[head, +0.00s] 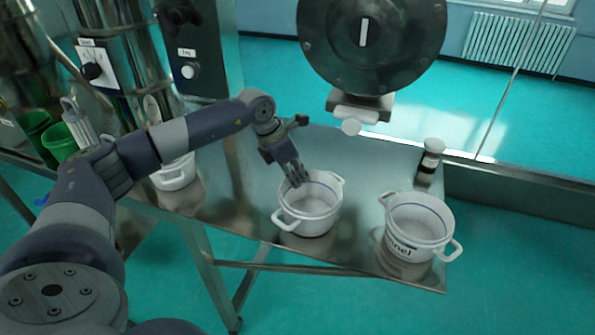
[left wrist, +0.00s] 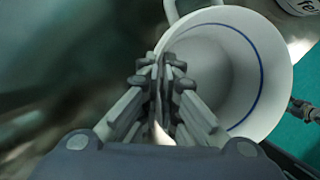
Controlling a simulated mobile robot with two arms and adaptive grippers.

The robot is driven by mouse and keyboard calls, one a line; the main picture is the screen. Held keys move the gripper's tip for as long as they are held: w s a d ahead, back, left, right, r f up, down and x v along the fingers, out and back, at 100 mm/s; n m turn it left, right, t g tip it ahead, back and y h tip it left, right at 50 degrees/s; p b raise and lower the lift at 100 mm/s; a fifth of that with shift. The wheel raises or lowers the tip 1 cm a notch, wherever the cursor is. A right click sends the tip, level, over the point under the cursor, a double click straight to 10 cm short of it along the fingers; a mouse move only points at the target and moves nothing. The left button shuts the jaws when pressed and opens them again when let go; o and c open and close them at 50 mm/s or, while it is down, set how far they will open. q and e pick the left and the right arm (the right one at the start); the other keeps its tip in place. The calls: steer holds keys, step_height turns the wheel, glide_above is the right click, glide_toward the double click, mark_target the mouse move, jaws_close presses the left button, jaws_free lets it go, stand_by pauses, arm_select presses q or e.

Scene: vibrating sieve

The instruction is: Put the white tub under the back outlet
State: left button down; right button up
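A white two-handled tub (head: 322,222) with a blue line inside stands at the middle of the steel table. My left gripper (head: 298,180) reaches down to its far-left rim. In the left wrist view the fingers (left wrist: 160,75) are close together on the tub wall, and the tub's open inside (left wrist: 215,75) lies to their right. A second white tub (head: 415,228), with dark lettering partly readable as "nel", stands apart at the right. A third white vessel (head: 176,178) is partly hidden behind my left arm. I cannot tell which spout is the back outlet.
A round grey machine part (head: 400,45) with a pale spout (head: 351,126) overhangs the table's back edge. A dark jar with a white lid (head: 431,158) stands at the right back. Green cups (head: 60,142) and a control box (head: 192,50) are at the left.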

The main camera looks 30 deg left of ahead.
arm_select(q)
steer(key=shift+f, duration=0.1)
steer(key=shift+f, duration=0.15)
steer(key=c, duration=1.8)
jaws_free()
